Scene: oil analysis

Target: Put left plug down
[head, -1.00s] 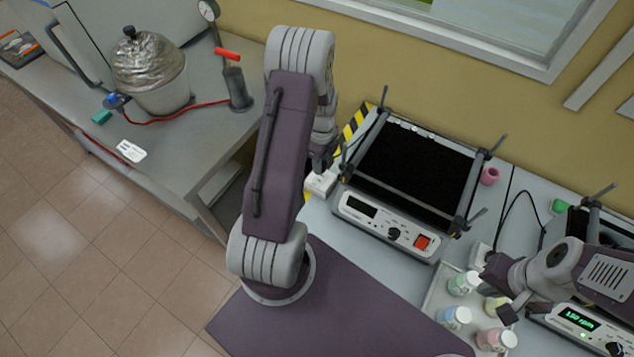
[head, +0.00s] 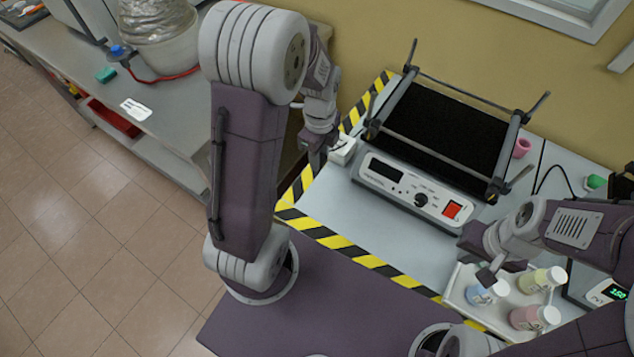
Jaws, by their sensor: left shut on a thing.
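My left gripper (head: 324,150) points down at the far left corner of the bench, right beside a white socket block (head: 343,150). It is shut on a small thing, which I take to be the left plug. The plug is hidden by the fingers and too small to make out. I cannot tell whether it touches the block or the bench. My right gripper (head: 492,272) hangs low over a white tray (head: 455,290) of bottles. Its fingers are partly hidden, and I cannot tell whether they are apart.
A shaker (head: 418,190) with a black platform, raised bars and a dark display stands right of the block. The tray holds blue (head: 480,294), yellow-green (head: 541,280) and pink-red (head: 534,318) bottles. A pink cup (head: 521,147) stands behind. Striped tape (head: 350,246) edges the bench.

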